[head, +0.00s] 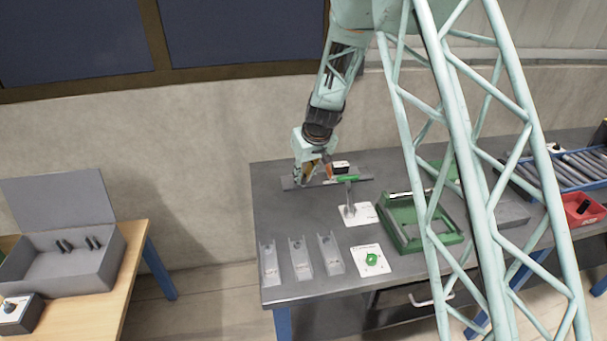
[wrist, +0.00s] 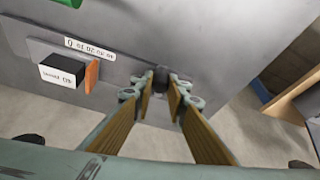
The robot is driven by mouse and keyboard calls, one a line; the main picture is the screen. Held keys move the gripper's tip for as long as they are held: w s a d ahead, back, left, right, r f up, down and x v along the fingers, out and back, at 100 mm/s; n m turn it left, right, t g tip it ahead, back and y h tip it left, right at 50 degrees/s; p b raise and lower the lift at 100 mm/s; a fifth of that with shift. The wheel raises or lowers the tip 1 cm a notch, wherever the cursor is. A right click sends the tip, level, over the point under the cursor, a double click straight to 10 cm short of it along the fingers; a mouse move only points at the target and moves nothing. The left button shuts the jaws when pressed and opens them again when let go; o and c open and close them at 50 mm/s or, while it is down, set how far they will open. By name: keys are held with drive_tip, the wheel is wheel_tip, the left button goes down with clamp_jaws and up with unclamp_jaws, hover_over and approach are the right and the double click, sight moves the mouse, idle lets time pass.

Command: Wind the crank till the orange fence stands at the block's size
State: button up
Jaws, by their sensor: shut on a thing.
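A black block (head: 341,167) with a white top or label sits on the grey slide at the back of the bench. In the wrist view the block (wrist: 60,73) lies at the left, its white face bearing print too small to read surely. The orange fence (wrist: 91,76) stands upright beside the block's right end, very close to it; I cannot tell whether they touch. A white scale strip (wrist: 90,48) runs alongside. My gripper (wrist: 162,88) is shut on the dark crank knob (wrist: 161,78) at the slide's end. In the head view my gripper (head: 303,184) hides the crank.
Three grey troughs (head: 300,258), a green knob plate (head: 371,259) and a green tray (head: 420,222) occupy the bench. A wooden table (head: 130,265) stands left across a gap.

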drive_tip(key=shift+o, duration=0.2)
drive_tip(key=shift+a+r+m+h+p, duration=0.25)
drive_tip(key=shift+m+p, duration=0.55)
drive_tip(key=shift+p, duration=4.2)
drive_tip(key=a+m+p, duration=0.1)
drive_tip(key=p, duration=0.7)
drive_tip(key=shift+a, duration=0.1)
drive_tip(key=shift+a+m+t+h+p, duration=0.2)
drive_tip(key=shift+m+t+h+p, duration=0.15)
drive_tip(key=shift+p, duration=1.7)
drive_tip(key=shift+f+m+p, duration=0.1)
drive_tip(key=shift+m+p, duration=0.45)
drive_tip(key=shift+p, duration=0.2)
drive_tip(key=shift+c, duration=0.2)
drive_tip(key=shift+s+a+f+m+h, duration=0.1)
drive_tip(key=shift+s+a+m+h, duration=0.15)
drive_tip(key=shift+m, duration=0.25)
drive_tip(key=shift+a+f+m+h, duration=0.1)
drive_tip(key=shift+a+m+h, duration=0.05)
drive_tip(key=shift+m+h, duration=0.3)
drive_tip(key=shift+o, duration=0.2)
drive_tip(key=shift+s+a+f, duration=0.1)
drive_tip(key=shift+s, duration=0.1)
drive_tip(key=o, duration=0.7)
drive_tip(key=shift+o, duration=0.7)
drive_tip(key=shift+w, duration=0.1)
